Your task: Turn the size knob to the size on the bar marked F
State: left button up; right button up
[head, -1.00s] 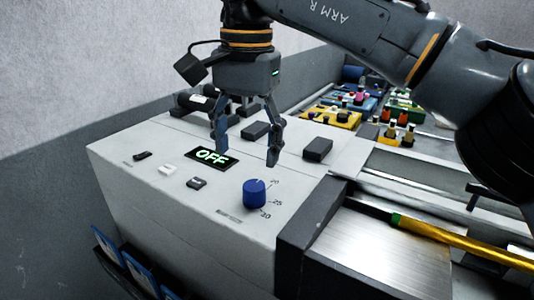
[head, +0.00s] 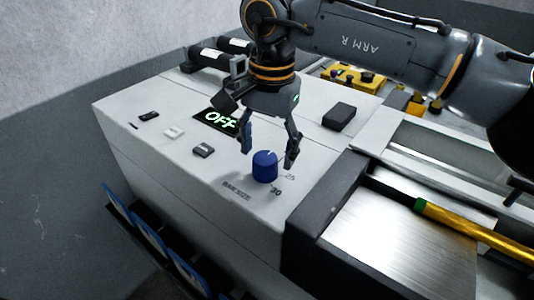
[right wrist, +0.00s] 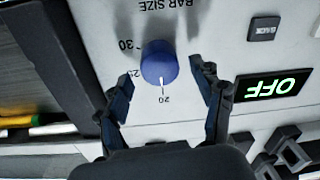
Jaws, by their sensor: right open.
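The blue size knob (head: 264,167) stands on the light top panel, above the printed words BAR SIZE. In the right wrist view the knob (right wrist: 159,62) has a white pointer line at the 20 mark; 25 and 30 are printed beside it. My right gripper (head: 268,156) is open just above the knob, its fingers to either side; I cannot tell whether they touch it. A yellow bar (head: 470,228) with a green band lies in the machine at the right; no letter F is readable on it. My left gripper is not in view.
A display (head: 220,121) reads OFF. Small buttons, including a dark one (head: 203,150) and a white one (head: 174,132), sit left of the knob. A black block (head: 339,116) stands behind it. A dark raised edge (head: 318,205) borders the panel at the right.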

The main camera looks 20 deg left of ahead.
jog(key=shift+f, duration=0.9)
jog(key=shift+a+f, duration=0.1)
jog(key=shift+f, duration=0.25)
jog(key=c, duration=1.2)
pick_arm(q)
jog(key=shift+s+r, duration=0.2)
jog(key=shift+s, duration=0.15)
pick_arm(e)
jog(key=shift+o, duration=0.2)
